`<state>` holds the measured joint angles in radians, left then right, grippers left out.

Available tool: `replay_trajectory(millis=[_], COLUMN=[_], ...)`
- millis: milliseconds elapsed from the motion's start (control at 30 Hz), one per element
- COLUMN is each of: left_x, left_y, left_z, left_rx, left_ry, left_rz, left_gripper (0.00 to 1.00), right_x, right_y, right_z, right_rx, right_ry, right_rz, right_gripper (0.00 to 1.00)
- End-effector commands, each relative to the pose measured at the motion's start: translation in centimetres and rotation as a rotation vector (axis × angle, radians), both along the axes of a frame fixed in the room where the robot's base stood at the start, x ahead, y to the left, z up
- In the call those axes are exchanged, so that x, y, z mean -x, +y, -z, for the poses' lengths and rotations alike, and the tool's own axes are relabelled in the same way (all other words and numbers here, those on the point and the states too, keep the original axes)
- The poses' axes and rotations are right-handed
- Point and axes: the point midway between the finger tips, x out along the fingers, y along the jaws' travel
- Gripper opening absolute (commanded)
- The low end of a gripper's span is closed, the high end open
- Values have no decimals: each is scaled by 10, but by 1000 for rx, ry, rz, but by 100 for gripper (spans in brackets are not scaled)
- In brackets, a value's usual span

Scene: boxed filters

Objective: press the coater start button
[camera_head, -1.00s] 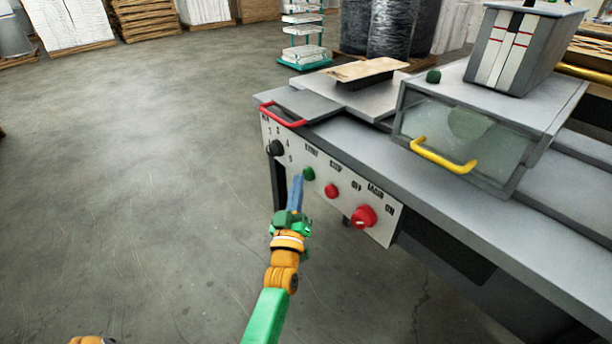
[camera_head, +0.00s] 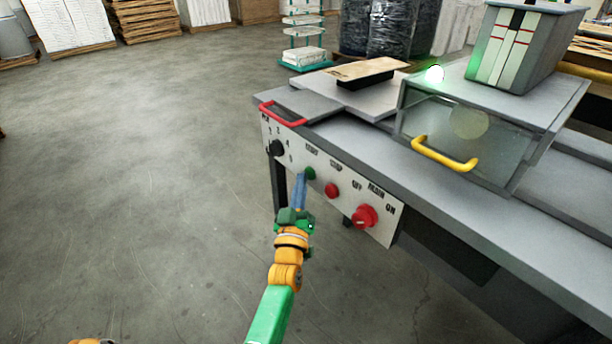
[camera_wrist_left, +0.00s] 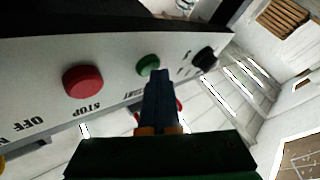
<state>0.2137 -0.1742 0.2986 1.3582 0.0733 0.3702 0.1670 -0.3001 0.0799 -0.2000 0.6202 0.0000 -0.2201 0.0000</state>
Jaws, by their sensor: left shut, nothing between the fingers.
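The coater (camera_head: 450,195) is a grey bench machine with a pale control panel (camera_head: 378,234) on its front. The green start button (camera_head: 310,173) sits on the panel beside the red stop button (camera_head: 331,190). My left gripper (camera_head: 301,176) is shut and empty, its blue fingertips at or very near the green button; I cannot tell whether they touch. In the left wrist view the green button (camera_wrist_left: 148,65) shows just past the fingertips, with the red stop button (camera_wrist_left: 83,81) to the left. A lamp (camera_head: 434,73) on the coater's hood glows bright white-green. My right gripper is not seen.
A large red main knob (camera_head: 364,216) and a black dial (camera_head: 276,148) are on the same panel. A red handle (camera_head: 284,114) and a yellow handle (camera_head: 444,156) stick out above. The floor to the left is clear.

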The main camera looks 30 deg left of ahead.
Motion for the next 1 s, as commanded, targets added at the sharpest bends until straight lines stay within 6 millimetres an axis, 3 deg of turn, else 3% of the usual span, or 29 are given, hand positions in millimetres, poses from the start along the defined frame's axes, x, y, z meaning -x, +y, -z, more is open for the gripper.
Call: replay_trajectory(millis=[867, 1000], left_x=[19, 30], left_y=[8, 13], left_z=[-1, -3], left_rx=[-1, -4], left_ry=[0, 1], left_rz=[0, -1], left_gripper=[0, 0], right_x=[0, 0], right_y=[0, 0], right_z=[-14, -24], right_rx=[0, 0], right_ry=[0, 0], right_rz=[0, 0], right_gripper=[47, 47])
